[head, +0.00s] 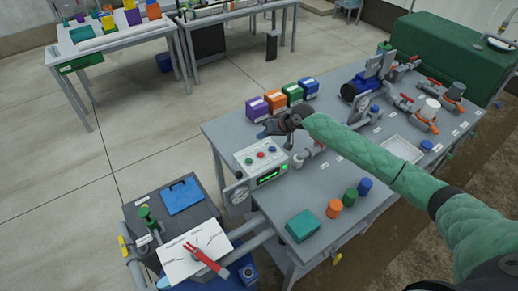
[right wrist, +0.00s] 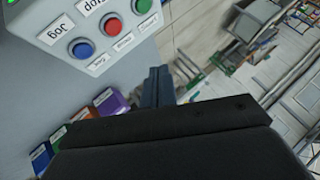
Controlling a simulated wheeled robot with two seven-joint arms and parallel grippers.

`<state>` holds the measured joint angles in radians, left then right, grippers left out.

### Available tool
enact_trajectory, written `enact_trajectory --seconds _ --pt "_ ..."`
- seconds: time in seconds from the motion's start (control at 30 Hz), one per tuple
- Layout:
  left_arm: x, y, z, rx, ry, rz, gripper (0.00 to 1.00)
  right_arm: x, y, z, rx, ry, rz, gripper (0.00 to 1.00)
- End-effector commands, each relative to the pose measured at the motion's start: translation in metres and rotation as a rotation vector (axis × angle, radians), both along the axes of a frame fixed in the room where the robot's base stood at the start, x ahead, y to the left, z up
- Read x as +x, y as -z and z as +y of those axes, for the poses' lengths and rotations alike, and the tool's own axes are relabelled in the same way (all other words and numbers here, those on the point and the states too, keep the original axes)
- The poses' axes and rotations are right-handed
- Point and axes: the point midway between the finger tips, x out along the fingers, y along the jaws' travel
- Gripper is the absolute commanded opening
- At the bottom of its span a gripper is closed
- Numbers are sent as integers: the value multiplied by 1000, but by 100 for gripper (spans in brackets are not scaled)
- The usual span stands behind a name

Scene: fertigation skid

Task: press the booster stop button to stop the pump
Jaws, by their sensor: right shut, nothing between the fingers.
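The control box (head: 260,161) is pale grey and stands at the left end of the grey bench, with a green-lit display (head: 268,177) on its front. Its red button (head: 261,155) sits between two others. In the right wrist view the red button (right wrist: 112,24) has a partly cut label ending in "top", the blue button (right wrist: 82,49) is labelled "Jog", and a green button (right wrist: 142,5) is at the top edge. My right gripper (head: 263,133) is shut and empty, behind the box in the head view. Its fingers (right wrist: 157,86) show apart from the buttons. My left gripper is out of view.
Purple (head: 257,110), orange, green and blue boxes stand close behind my right gripper. A teal box (head: 302,227) and small coloured cylinders are in front. Pipes and a blue pump (head: 356,88) are farther right.

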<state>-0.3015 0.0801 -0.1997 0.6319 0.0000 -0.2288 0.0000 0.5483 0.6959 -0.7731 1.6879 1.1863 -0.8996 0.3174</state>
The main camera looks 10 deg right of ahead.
Motion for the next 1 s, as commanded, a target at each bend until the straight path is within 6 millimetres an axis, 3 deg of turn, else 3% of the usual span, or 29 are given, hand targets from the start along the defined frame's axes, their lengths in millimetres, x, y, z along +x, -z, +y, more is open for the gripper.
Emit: enact_trajectory --seconds 0.53,1.0 --pt "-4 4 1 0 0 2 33 3 1 -2 2 4 2 0" --pt "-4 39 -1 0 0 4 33 3 53 -2 3 3 2 0"
